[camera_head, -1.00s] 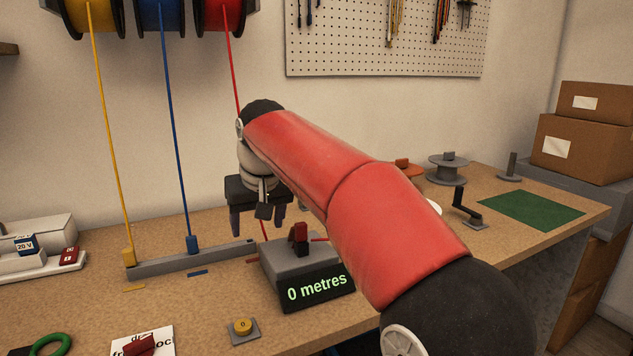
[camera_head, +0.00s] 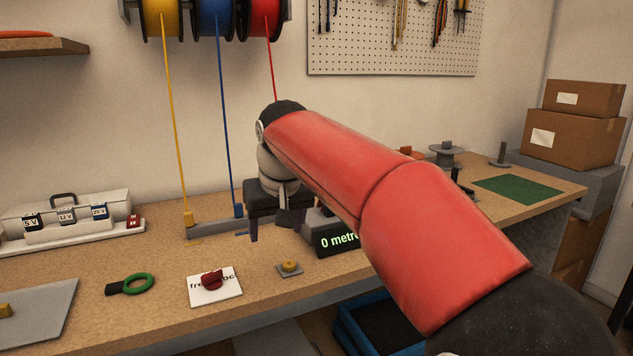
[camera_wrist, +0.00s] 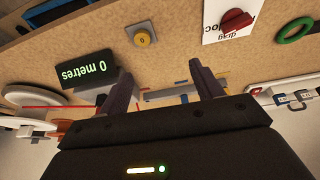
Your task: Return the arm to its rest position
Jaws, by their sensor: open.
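My red arm reaches over the wooden bench from the lower right in the head view. My gripper (camera_head: 268,222) is at its end, above the bench, in front of the wire rail and partly covering the metre box. In the wrist view my gripper (camera_wrist: 165,85) has its two dark fingers spread apart with nothing between them. The metre box (camera_head: 338,240) reads "0 metres" and also shows in the wrist view (camera_wrist: 88,70), upside down and beside one finger.
Yellow, blue and red wires hang from spools (camera_head: 213,18); the yellow and blue ones end at a grey rail (camera_head: 205,230). A red knob on a white card (camera_head: 213,287), a yellow button (camera_head: 289,267) and a green ring (camera_head: 138,284) lie in front. Cardboard boxes (camera_head: 570,140) stand right.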

